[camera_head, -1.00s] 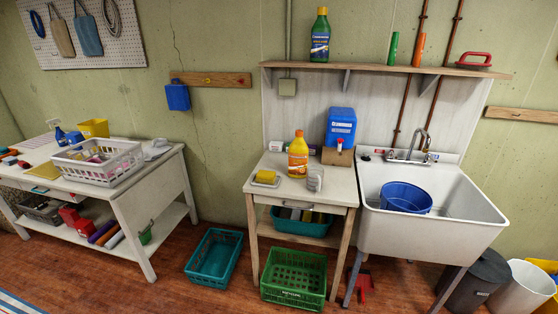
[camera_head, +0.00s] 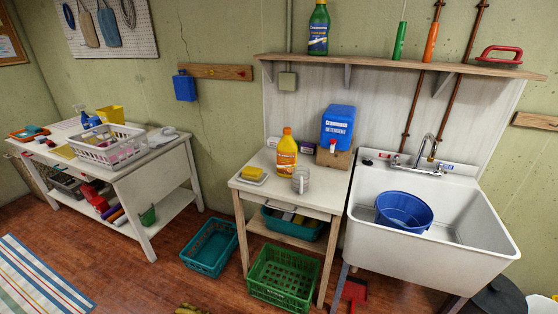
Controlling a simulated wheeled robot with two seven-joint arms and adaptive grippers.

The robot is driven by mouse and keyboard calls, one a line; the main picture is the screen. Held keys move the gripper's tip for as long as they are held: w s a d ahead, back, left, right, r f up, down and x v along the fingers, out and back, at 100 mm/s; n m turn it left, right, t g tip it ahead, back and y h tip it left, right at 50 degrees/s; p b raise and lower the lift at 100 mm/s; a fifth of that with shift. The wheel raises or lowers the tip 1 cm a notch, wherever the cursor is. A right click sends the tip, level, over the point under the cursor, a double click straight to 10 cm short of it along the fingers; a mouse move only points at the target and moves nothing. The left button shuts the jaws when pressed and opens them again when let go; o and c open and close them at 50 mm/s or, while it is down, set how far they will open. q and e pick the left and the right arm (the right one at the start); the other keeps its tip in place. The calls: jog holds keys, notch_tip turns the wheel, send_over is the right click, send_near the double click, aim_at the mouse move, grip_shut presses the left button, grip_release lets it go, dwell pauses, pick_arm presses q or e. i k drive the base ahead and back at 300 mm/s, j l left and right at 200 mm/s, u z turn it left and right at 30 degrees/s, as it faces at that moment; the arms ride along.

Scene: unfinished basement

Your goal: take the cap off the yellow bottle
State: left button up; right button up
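The yellow bottle (camera_head: 287,154) stands upright on the small wooden table (camera_head: 316,187) in the camera_head view. Neither of my grippers shows clearly. A small yellow and dark shape at the bottom edge is too cut off to identify.
On the table, a clear jar (camera_head: 300,180) stands close to the bottle's front right, a yellow sponge on a dish (camera_head: 251,174) to its left, and a blue detergent container (camera_head: 337,128) behind right. Green (camera_head: 284,279) and teal (camera_head: 210,248) crates sit on the floor. The sink (camera_head: 432,247) stands to the right.

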aim_at(287, 149)
jog(key=l+u, duration=0.15)
jog(key=l, duration=0.5)
jog(key=k+l+u, duration=0.15)
jog(key=l, duration=0.45)
